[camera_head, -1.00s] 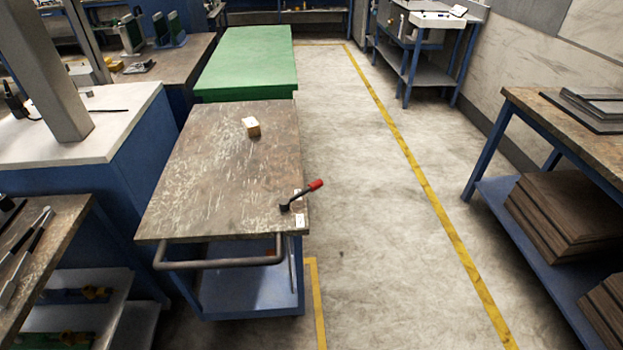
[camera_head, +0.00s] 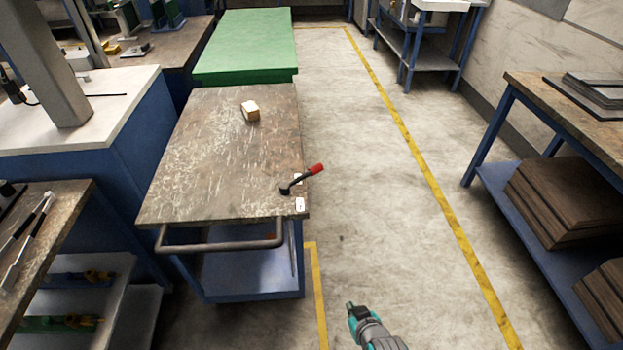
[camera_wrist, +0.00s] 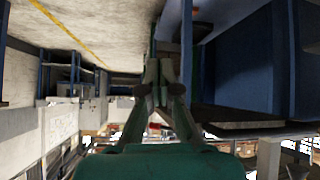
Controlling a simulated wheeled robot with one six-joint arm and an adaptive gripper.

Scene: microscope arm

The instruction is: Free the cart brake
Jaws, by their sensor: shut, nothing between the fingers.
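The cart (camera_head: 212,165) stands left of the middle in the head view, with a worn brown top and blue frame. Its brake lever (camera_head: 303,179) sits on the top's near right corner. The lever is dark with a red grip, tilted up and out past the right edge. Small white labels (camera_head: 300,204) lie beside its pivot. My gripper (camera_head: 351,307) is low in the head view, right of the cart and nearer than the lever, clear of both. In the wrist view its fingers (camera_wrist: 158,88) are together and empty.
A small wooden block (camera_head: 250,111) lies on the cart top. A bent push handle (camera_head: 222,246) juts from its near side. A green-topped table (camera_head: 243,45) stands behind it. Open floor (camera_head: 370,200) lies right of the cart, before a shelved bench (camera_head: 545,112).

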